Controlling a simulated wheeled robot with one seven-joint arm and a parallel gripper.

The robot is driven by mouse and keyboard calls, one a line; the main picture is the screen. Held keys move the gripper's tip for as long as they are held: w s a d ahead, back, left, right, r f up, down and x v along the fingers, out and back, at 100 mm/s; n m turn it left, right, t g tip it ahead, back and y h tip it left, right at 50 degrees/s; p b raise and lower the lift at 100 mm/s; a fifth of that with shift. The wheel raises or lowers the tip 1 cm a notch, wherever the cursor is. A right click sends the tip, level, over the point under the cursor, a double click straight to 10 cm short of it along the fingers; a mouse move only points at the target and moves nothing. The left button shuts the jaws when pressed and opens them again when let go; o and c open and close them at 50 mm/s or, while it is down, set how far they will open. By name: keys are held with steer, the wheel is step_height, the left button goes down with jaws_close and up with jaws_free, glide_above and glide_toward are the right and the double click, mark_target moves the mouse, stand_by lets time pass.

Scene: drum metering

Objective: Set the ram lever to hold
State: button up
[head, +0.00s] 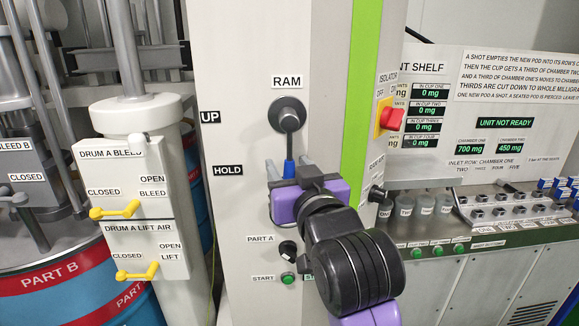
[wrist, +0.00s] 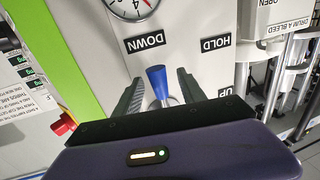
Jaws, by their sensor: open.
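The ram lever has a round dark hub (head: 287,112) under the RAM label and a blue grip (head: 289,168) pointing straight down. In the wrist view, which is upside down, the blue grip (wrist: 157,80) points at the DOWN label (wrist: 145,41). The HOLD label (head: 228,170) is left of the grip, with the UP label (head: 209,117) above it. My gripper (head: 289,164) is open, its fingers on either side of the blue grip. In the wrist view my gripper (wrist: 160,80) shows gaps on both sides of the grip. The DOWN label is hidden in the head view.
A red isolator knob (head: 391,117) sticks out right of the lever. Yellow drum valve handles (head: 115,210) are at the left. Part A and start controls (head: 288,278) are below, beside my arm. A gauge (wrist: 132,7) is beyond the DOWN label in the wrist view.

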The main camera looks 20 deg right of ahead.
steer(key=shift+c, duration=0.2)
jaws_close()
stand_by(1.2)
